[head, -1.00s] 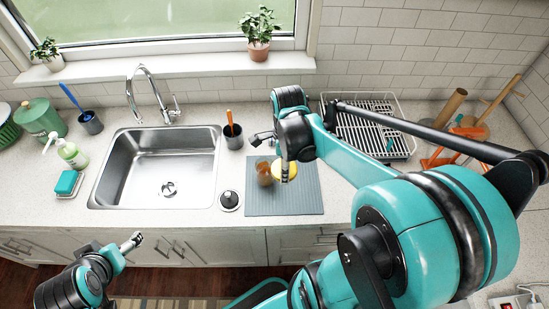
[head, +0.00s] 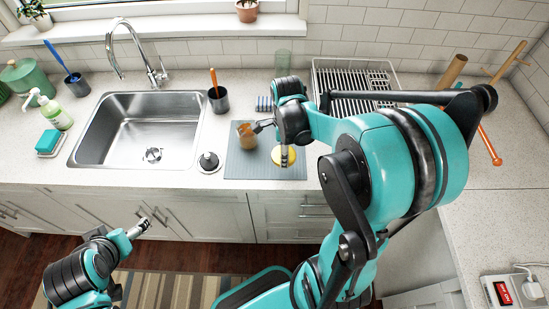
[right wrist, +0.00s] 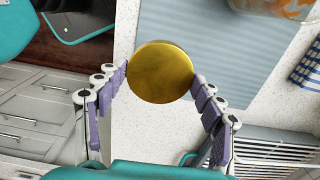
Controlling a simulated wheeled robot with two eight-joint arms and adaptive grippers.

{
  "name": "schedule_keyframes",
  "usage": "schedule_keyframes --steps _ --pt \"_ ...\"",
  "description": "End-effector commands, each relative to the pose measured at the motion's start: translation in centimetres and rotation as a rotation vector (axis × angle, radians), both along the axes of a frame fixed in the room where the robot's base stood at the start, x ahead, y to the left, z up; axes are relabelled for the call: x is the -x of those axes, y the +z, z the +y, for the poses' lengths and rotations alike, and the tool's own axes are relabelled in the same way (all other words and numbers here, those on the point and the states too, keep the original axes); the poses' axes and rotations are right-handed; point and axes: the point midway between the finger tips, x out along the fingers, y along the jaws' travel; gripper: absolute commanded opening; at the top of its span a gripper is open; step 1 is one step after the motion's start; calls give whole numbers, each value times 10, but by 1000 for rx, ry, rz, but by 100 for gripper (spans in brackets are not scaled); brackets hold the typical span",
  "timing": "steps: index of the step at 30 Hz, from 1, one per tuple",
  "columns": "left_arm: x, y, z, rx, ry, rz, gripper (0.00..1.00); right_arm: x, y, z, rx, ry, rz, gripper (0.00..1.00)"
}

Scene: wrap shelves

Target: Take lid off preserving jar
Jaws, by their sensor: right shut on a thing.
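The preserving jar (head: 246,136), with orange-brown contents, stands on the grey-blue mat (head: 238,170). Part of it shows at the top edge of the right wrist view (right wrist: 272,7). The round golden-yellow lid (head: 281,157) is apart from the jar, to its right and nearer to me. My right gripper (right wrist: 160,76) is shut on the lid, one finger at each side of its rim. In the head view a finger covers part of the lid. My left gripper (head: 142,226) is low in front of the cabinets, away from the jar; its opening is unclear.
The sink (head: 139,134) lies left of the mat, with a round black-and-white item (head: 209,162) and a dark utensil cup (head: 219,100) between them. A dish rack (head: 348,78), a striped cloth (head: 263,103) and a greenish glass (head: 283,62) stand behind.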

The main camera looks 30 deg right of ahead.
Motion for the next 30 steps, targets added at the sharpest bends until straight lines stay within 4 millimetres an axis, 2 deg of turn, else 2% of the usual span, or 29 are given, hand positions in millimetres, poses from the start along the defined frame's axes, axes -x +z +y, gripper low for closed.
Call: schedule_keyframes --steps 1,3,8,11,18,30 --pt "0 -6 0 0 0 0 82 -12 -10 4 0 2 0 57" --pt "0 -9 0 0 0 0 82 -23 -17 7 0 2 0 57" --pt "0 -11 0 0 0 0 82 -38 -25 11 0 -1 0 57" --pt "0 -13 0 0 0 0 82 -40 -29 12 0 -1 0 57" --pt "0 -26 0 0 0 0 82 -40 -63 12 0 -1 0 57" --pt "0 -29 0 0 0 0 82 -39 -69 12 0 -1 0 57"
